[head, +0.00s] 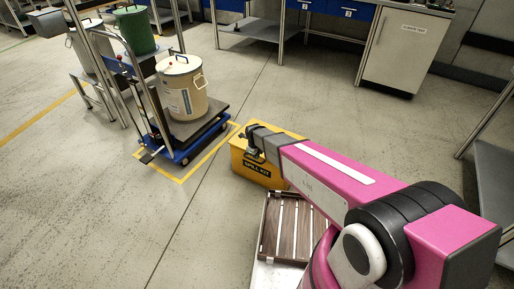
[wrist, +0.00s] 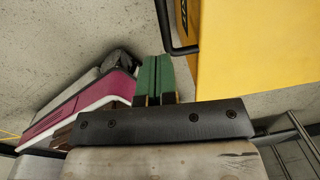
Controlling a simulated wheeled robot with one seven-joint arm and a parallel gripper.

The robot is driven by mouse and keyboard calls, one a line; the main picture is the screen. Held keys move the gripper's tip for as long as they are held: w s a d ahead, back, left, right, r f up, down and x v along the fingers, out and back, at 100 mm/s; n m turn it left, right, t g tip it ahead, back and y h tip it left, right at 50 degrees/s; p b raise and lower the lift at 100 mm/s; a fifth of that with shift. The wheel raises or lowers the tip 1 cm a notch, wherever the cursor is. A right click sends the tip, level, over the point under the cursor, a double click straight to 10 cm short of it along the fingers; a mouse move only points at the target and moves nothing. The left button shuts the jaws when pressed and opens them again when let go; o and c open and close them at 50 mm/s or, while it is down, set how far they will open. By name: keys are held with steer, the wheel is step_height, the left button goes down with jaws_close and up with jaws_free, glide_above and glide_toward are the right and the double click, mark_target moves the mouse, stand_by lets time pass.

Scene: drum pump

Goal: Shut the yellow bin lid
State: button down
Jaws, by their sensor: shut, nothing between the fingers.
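The yellow bin (head: 250,168), lettered as a spill kit, stands on the floor near the middle of the head view, with my arm across its top. A bit of yellow top edge shows behind my wrist; I cannot tell how the lid stands. In the wrist view a yellow wall of the bin (wrist: 262,60) fills the upper right, with a black handle (wrist: 166,28) at its left edge. My gripper (wrist: 160,76) is shut and empty, its green fingers together beside the bin, left of the yellow wall. In the head view my wrist hides the fingers.
A slatted brown-topped crate (head: 287,228) lies in front of the bin. A cream drum (head: 182,88) stands on a blue lift trolley (head: 190,152) to the left. Benches and a white cabinet (head: 403,50) are at the back.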

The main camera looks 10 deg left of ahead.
steer(key=shift+t+h, duration=0.4)
steer(key=shift+t, duration=0.5)
steer(key=shift+s+a+f, duration=0.1)
steer(key=shift+s+f, duration=0.1)
steer(key=shift+f, duration=1.25)
steer(key=shift+s+a+f, duration=0.1)
steer(key=shift+s+f, duration=0.1)
steer(key=shift+f, duration=1.25)
